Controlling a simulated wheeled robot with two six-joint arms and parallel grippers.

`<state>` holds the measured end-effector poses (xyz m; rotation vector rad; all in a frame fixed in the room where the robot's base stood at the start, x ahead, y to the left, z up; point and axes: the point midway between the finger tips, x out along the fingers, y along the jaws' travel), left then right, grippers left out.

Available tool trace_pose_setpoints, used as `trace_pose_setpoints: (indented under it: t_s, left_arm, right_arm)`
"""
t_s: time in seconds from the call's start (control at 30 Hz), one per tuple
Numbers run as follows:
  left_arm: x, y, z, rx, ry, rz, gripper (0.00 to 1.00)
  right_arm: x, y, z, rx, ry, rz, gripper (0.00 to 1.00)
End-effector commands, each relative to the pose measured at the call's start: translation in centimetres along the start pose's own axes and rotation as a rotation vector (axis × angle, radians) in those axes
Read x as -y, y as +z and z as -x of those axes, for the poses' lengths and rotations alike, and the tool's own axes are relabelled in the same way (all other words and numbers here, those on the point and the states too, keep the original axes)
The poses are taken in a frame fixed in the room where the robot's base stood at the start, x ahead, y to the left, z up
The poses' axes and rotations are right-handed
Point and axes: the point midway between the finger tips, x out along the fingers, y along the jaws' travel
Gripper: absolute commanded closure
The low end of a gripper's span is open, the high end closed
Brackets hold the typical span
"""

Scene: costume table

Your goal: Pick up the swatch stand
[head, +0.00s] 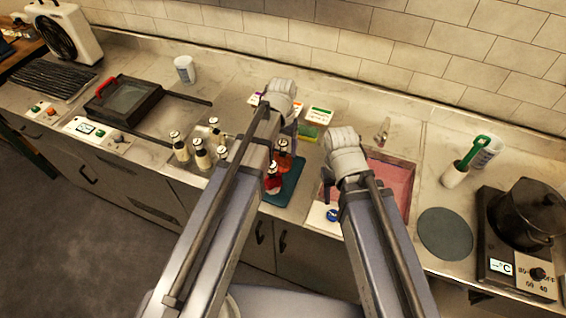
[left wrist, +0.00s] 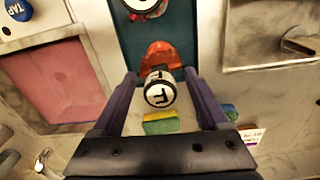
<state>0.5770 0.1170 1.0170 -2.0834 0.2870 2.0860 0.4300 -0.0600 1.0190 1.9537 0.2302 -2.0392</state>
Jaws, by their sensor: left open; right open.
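My left gripper (head: 289,130) is open above the back of a teal mat (head: 289,190). In the left wrist view its fingers (left wrist: 160,80) stand on either side of a bottle with an orange-red body (left wrist: 157,55) and a round white cap with black letters (left wrist: 160,94). Whether they touch it cannot be told. A second red bottle (head: 273,184) stands nearer the front of the mat. White cards with coloured bands (head: 318,115) lie at the back. I cannot tell for sure which thing is the swatch stand. My right gripper (head: 329,182) is open, partly hidden by its arm, near a pink tray.
The pink-filled tray (head: 398,186) is at right, with a blue round TAP tag (head: 333,214) beside it. A green-yellow sponge (head: 308,132) lies behind the mat. Several white-capped bottles (head: 201,154) stand left. A grey disc (head: 446,233) and a pot on a hotplate (head: 528,212) are far right.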

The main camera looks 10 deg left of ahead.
Motion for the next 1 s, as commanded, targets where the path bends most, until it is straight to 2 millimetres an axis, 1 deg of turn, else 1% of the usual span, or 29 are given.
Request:
trace_pose_setpoints:
  t_s: [0.07, 0.73, 0.77, 1.0]
  left_arm:
    - [0.01, 0.0, 0.08, 0.0, 0.0, 0.0, 0.23]
    - [0.01, 0.01, 0.07, 0.0, 0.0, 0.0, 0.98]
    - [0.01, 0.01, 0.07, 0.0, 0.0, 0.0, 1.0]
    - [0.01, 0.01, 0.07, 0.0, 0.0, 0.0, 1.0]
  right_arm:
    - [-0.01, 0.01, 0.08, 0.0, 0.0, 0.0, 0.5]
    - [-0.01, 0.01, 0.07, 0.0, 0.0, 0.0, 0.5]
    - [-0.01, 0.01, 0.07, 0.0, 0.0, 0.0, 0.5]
    - [-0.01, 0.0, 0.07, 0.0, 0.0, 0.0, 0.5]
